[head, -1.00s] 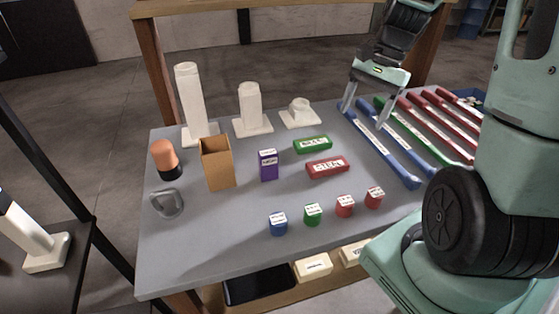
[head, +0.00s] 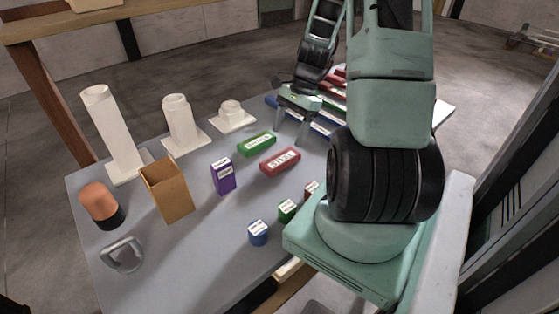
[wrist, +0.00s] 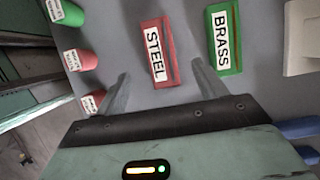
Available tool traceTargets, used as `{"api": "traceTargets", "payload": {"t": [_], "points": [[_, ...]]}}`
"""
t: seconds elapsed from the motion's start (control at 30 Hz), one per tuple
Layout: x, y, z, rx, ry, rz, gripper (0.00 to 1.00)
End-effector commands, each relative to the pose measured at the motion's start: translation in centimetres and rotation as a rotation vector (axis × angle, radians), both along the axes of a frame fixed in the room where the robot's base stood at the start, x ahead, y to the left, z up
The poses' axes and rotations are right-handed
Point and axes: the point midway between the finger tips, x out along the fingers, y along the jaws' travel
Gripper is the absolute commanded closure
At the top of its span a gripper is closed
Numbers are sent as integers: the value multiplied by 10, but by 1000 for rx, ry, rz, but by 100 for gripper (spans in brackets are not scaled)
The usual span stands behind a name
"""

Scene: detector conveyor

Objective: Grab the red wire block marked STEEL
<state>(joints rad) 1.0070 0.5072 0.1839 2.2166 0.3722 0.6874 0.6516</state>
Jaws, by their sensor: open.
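The red block marked STEEL (head: 280,161) lies flat on the grey table in the head view. In the wrist view the red STEEL block (wrist: 157,52) lies ahead of the fingers, a little right of the left finger. My gripper (head: 290,138) is open and empty above the table, just behind and right of the red block. In the wrist view its fingers (wrist: 160,80) are spread, with the red block showing between their lines. A green block marked BRASS (head: 257,144) lies beside the red one; it also shows in the wrist view (wrist: 224,38).
A purple block (head: 223,176), an open tan box (head: 168,190) and white stands (head: 181,125) are to the left. Small blue (head: 258,233), green (head: 288,210) and red blocks stand in front. Coloured bars lie behind my gripper, partly hidden by my arm.

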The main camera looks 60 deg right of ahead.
Motion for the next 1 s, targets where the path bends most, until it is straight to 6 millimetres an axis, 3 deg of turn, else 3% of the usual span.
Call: {"api": "traceTargets", "payload": {"t": [0.7, 1.0], "points": [[6, 24, -70, 2, 0, 0, 29], [6, 25, -73, 0, -1, 1, 32]]}}
